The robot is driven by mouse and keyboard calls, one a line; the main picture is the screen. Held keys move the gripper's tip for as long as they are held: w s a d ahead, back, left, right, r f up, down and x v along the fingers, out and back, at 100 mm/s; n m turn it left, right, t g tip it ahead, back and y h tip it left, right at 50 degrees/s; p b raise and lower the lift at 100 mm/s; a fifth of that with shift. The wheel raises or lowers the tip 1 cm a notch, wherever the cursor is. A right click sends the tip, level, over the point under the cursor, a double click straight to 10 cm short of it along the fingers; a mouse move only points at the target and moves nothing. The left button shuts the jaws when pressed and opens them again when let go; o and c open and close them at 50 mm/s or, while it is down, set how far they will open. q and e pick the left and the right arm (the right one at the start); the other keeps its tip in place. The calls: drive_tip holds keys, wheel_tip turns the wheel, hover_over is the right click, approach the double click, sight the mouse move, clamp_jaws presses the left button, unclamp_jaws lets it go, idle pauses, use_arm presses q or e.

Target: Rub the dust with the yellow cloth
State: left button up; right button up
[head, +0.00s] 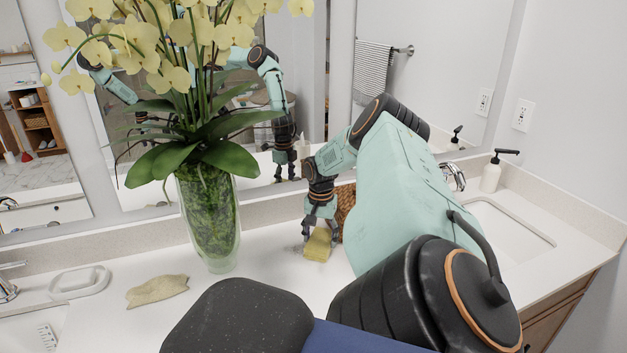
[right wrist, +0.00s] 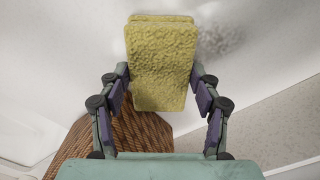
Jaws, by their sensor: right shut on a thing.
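The yellow cloth (head: 318,246) is a folded, block-like pad on the white counter beside the vase. My right gripper (head: 320,227) points down and is shut on it. In the right wrist view the cloth (right wrist: 160,62) sits between the two fingers, its far end reaching beyond them. The dust (right wrist: 222,40) is a grey smudge on the counter just right of the cloth's far end in that view. In the head view the dust (head: 296,249) shows faintly to the left of the cloth. My left gripper is out of view.
A glass vase (head: 208,220) with yellow orchids stands left of the gripper. A brown woven basket (right wrist: 130,140) is close beside the gripper. A beige cloth (head: 157,290) and a soap dish (head: 80,281) lie further left. A sink (head: 512,228) and soap pump (head: 492,175) are right. Mirrors line the wall.

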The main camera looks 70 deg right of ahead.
sight(308, 243)
drive_tip(key=shift+s+r+p, duration=0.1)
drive_tip(key=shift+r+p, duration=0.05)
drive_tip(key=shift+p, duration=0.15)
drive_tip(key=shift+w+a, duration=0.45)
drive_tip(key=shift+w, duration=0.2)
drive_tip(key=shift+w+a+f, duration=0.2)
drive_tip(key=shift+w+a, duration=0.55)
drive_tip(key=shift+w, duration=0.05)
drive_tip(key=shift+w+a, duration=0.6)
drive_tip(key=shift+a, duration=0.1)
drive_tip(key=shift+w+a+p, duration=0.35)
drive_tip(key=shift+w+a, duration=0.25)
drive_tip(key=shift+w, duration=0.15)
drive_tip(key=shift+w+a, duration=0.45)
drive_tip(key=shift+w+a+p, duration=0.3)
drive_tip(key=shift+w+a, duration=0.4)
drive_tip(key=shift+w, duration=0.25)
drive_tip(key=shift+s+r, duration=0.1)
